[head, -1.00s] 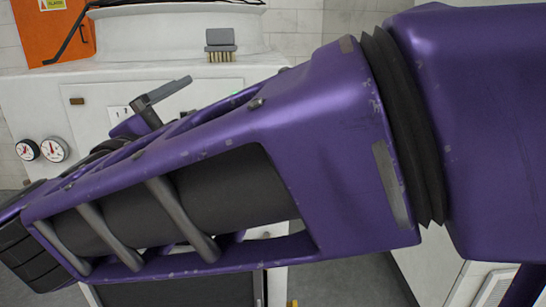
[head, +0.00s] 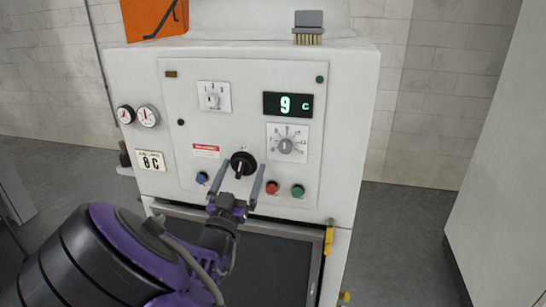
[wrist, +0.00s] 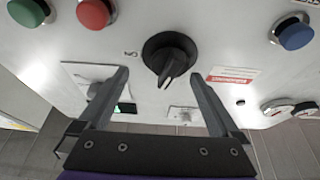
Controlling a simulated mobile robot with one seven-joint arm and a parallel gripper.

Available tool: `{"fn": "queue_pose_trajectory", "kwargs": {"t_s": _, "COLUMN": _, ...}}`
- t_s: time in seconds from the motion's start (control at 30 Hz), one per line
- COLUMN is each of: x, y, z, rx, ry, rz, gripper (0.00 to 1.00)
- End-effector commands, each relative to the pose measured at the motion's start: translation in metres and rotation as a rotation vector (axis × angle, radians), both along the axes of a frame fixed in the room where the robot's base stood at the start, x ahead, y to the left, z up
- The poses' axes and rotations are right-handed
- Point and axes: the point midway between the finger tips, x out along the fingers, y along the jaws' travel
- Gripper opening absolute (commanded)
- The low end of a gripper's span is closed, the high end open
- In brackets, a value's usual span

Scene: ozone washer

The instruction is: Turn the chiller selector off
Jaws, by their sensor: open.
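A black rotary selector knob (head: 243,161), which I take for the chiller selector, sits on the white front panel (head: 240,110). Its label is too small to read. My gripper (head: 240,177) is open and empty in front of it, one finger to each side. In the wrist view the knob (wrist: 171,51) shows between and just beyond the fingertips of my gripper (wrist: 158,76), with its raised grip pointing down the picture. I see no finger touching it, though the exact depth is unclear.
Blue (head: 202,178), red (head: 271,187) and green (head: 298,190) buttons flank the knob. Above are a small dial (head: 213,98), a larger dial (head: 288,143) and a display (head: 288,105) reading 9 C. An 8 C plate (head: 151,160) and two gauges are left. A brush (head: 308,27) rests on top.

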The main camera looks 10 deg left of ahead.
Motion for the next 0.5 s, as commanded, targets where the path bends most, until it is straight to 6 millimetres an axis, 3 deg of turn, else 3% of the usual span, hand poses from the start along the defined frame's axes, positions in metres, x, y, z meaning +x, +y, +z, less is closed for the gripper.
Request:
{"fn": "queue_pose_trajectory", "kwargs": {"t_s": 0.27, "x": 0.0017, "y": 0.0031, "z": -0.0034, "rx": -0.006, "ry": 0.003, "rz": 0.006, "gripper": 0.99}}
{"fn": "queue_pose_trajectory", "kwargs": {"t_s": 0.5, "x": 0.0017, "y": 0.0031, "z": -0.0037, "rx": -0.007, "ry": 0.003, "rz": 0.006, "gripper": 0.59}}
